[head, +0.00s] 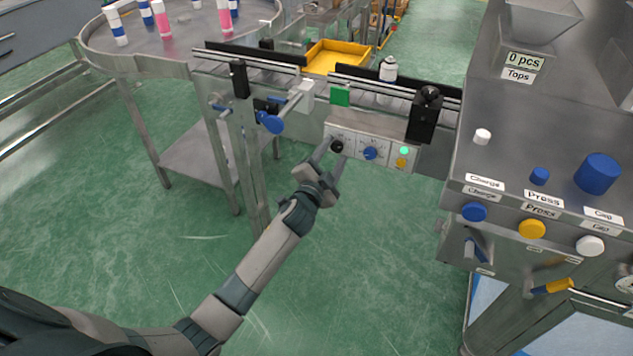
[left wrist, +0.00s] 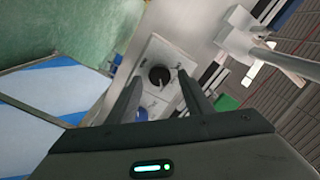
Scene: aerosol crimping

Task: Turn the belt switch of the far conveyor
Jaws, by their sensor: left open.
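The far conveyor (head: 300,84) has a light control panel (head: 352,160) on its front side. The panel carries a black knob (head: 337,146), a blue knob (head: 370,153), a green lamp (head: 404,151) and a yellow button (head: 401,163). Which knob is the belt switch cannot be read from the labels. My left gripper (head: 331,157) is open in front of the black knob, its fingers pointing at it. In the left wrist view the black knob (left wrist: 160,76) shows between and beyond the open fingers (left wrist: 163,92); contact is not visible. My right gripper is not in view.
A round table (head: 180,45) with several cans stands at the back left. A yellow tray (head: 335,57) lies behind the conveyor. A white-capped can (head: 388,69) stands on the belt. A steel machine with buttons (head: 532,229) stands at right. Blue-handled parts (head: 272,122) jut out left of the panel.

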